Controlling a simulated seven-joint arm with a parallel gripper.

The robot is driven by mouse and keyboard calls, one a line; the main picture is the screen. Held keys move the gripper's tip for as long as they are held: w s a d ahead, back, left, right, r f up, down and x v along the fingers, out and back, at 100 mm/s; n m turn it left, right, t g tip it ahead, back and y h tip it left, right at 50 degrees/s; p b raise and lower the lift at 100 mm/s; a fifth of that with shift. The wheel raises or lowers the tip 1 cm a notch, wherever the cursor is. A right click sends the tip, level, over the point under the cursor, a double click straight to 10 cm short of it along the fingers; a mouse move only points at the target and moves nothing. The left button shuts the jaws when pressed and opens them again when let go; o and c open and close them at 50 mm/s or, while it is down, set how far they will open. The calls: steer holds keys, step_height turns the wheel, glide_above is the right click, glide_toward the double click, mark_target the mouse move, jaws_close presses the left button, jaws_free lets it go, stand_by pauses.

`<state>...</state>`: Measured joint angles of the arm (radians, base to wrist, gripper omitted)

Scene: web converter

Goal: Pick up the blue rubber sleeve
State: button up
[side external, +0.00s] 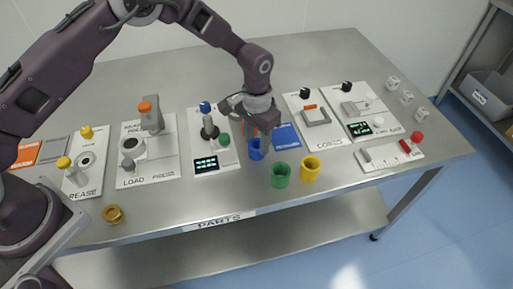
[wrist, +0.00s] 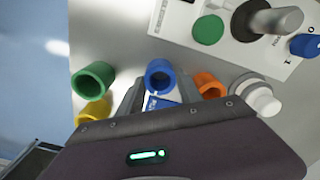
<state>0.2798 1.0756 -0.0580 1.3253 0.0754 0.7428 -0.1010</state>
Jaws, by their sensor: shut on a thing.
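The blue rubber sleeve (side external: 256,153) is a short open tube near the middle of the table. My gripper (side external: 257,139) is above it, pointing down, with its fingertips at the sleeve. In the wrist view the sleeve (wrist: 152,84) sits upright between the two fingers of my gripper (wrist: 160,88), which are shut on it. My gripper hides part of the sleeve in the side view. I cannot tell whether its base touches the table.
A green sleeve (side external: 280,176) and a yellow sleeve (side external: 310,169) stand close by. A post station (side external: 210,161) stands left; a brass ring (side external: 113,214) lies at the front left.

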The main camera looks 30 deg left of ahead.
steer(key=shift+r, duration=3.05)
steer(key=shift+c, duration=0.3)
